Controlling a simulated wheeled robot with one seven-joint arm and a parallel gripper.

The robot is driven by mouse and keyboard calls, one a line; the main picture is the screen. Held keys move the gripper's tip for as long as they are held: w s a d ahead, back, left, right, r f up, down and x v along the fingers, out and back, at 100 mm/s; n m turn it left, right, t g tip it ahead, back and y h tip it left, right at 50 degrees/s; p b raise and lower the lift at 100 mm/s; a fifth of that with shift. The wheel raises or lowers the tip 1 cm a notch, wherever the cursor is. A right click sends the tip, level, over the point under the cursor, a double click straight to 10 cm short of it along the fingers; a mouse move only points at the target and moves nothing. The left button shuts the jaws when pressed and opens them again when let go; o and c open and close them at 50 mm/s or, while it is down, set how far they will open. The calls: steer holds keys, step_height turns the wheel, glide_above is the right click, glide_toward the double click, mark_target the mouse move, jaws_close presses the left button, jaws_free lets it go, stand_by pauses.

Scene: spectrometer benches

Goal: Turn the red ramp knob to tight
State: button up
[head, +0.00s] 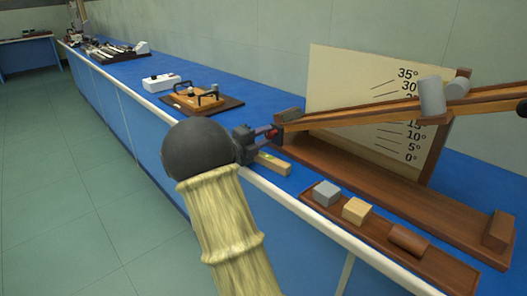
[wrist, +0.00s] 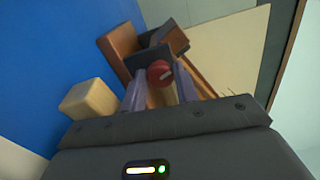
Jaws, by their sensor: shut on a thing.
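The red ramp knob (wrist: 160,73) shows in the wrist view between my two fingertips. In the head view a little of its red (head: 272,132) shows at the hinge end of the wooden ramp (head: 380,108). My gripper (head: 262,137) reaches it from the front left, and in the wrist view its purple-grey fingers (wrist: 160,85) are shut on the knob from both sides. The ramp is tilted up to the right in front of a cream angle board (head: 330,80) marked 0° to 35°. A grey cylinder (head: 431,96) sits high on the ramp. The knob's tightness cannot be read.
A tray (head: 445,267) with grey, tan and brown blocks lies at the front right. Apparatus on a dark board (head: 230,104) and a white box (head: 161,82) stand farther left on the blue bench.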

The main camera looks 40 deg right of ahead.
steer(key=m+b, duration=0.2)
steer(key=shift+f+b, duration=0.3)
steer(key=shift+b, duration=0.1)
steer(key=shift+r+m+b, duration=0.15)
steer(key=shift+m+b, duration=0.25)
steer(key=shift+b, duration=0.2)
steer(key=o, duration=1)
steer(key=shift+r, duration=0.1)
steer(key=shift+c, duration=0.2)
steer(key=shift+r+p, duration=0.1)
steer(key=shift+p, duration=0.6)
